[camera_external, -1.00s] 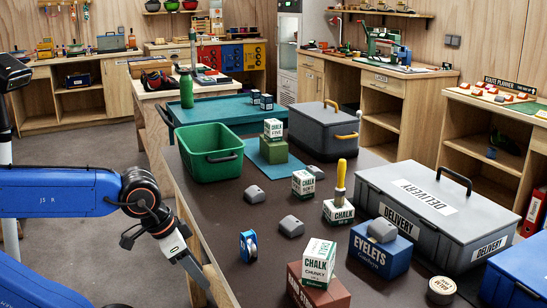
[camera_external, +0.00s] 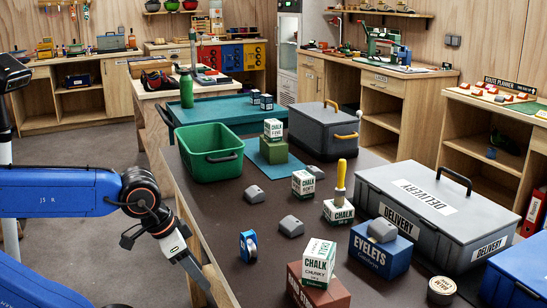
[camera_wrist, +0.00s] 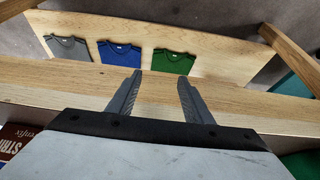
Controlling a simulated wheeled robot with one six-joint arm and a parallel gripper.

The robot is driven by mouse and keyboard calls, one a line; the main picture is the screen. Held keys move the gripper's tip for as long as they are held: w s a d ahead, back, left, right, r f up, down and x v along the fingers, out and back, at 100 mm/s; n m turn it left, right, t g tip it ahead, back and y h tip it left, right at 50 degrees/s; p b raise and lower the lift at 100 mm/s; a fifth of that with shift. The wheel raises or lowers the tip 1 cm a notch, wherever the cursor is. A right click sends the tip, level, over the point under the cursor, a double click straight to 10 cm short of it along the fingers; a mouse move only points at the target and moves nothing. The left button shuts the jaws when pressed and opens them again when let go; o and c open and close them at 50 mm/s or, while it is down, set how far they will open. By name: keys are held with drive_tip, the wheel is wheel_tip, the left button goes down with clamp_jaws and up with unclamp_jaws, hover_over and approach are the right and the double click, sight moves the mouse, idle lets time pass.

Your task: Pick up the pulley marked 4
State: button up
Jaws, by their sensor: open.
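A small blue and white wheel-shaped piece (camera_external: 249,246), perhaps a pulley, stands on the dark tabletop near its left edge. Grey rounded pieces lie near the green bin (camera_external: 254,194), in mid-table (camera_external: 291,226) and on the blue eyelets box (camera_external: 381,231). No number 4 is readable on any of these, so I cannot tell which is the marked pulley. My gripper (camera_external: 199,282) is beside the table's left edge, left of the blue wheel and apart from it. In the wrist view, my gripper (camera_wrist: 160,80) is open and empty, facing a wooden edge.
Chalk boxes (camera_external: 303,183), a red-brown box (camera_external: 330,296) and a grey delivery case (camera_external: 440,215) crowd the right and front. A green bin (camera_external: 208,166) stands behind. The wrist view shows folded shirts, including a blue one (camera_wrist: 119,54). Bare tabletop lies around the blue wheel.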

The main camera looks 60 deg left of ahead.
wheel_tip(320, 180, up, 30)
drive_tip(key=r, duration=0.1)
drive_tip(key=m+g+h, duration=0.4)
drive_tip(key=m+h, duration=0.1)
drive_tip(key=m, duration=1.2)
hover_over(247, 231)
drive_tip(key=s+a, duration=0.1)
drive_tip(key=a, duration=0.5)
wheel_tip(247, 231, down, 6)
drive_tip(key=x, duration=1.2)
drive_tip(key=shift+s+a+f, duration=0.15)
drive_tip(key=shift+s+a, duration=0.1)
drive_tip(key=shift+a, duration=0.05)
drive_tip(key=shift+y, duration=0.3)
drive_tip(key=shift+x, duration=2.6)
drive_tip(key=shift+w+d, duration=0.1)
drive_tip(key=shift+w, duration=0.05)
drive_tip(key=c, duration=1.2)
